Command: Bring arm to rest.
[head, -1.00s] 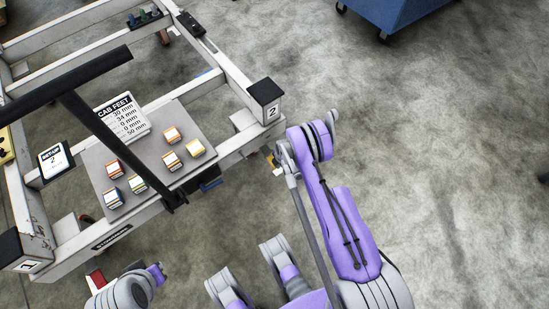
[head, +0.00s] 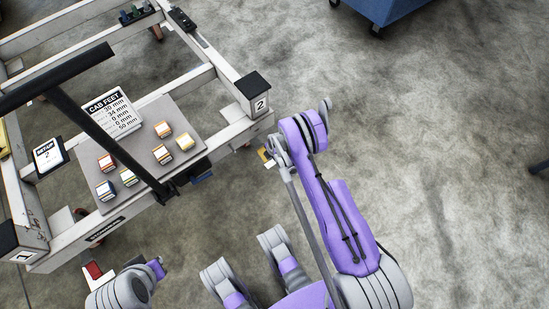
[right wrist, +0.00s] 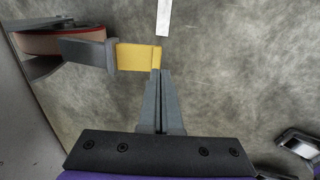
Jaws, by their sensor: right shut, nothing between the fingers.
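My right arm (head: 335,210) is purple and grey and reaches up from the bottom of the head view, bent near the trolley's corner post marked 2. My right gripper (right wrist: 158,72) shows in the right wrist view, with its two grey fingers together and nothing between them. Its tips are at the near edge of a yellow pedal (right wrist: 138,57) on a caster; whether they touch I cannot tell. The right gripper cannot be made out in the head view. Part of my left arm (head: 122,290) shows at the bottom left, but its gripper is not in view.
The white-framed cab trolley (head: 222,135) fills the left, with a grey board (head: 140,155) holding several small blocks and a "CAB FEET" sign (head: 110,113). A red caster (right wrist: 65,41) is beside the fingers. A blue cart (head: 385,8) stands at top right.

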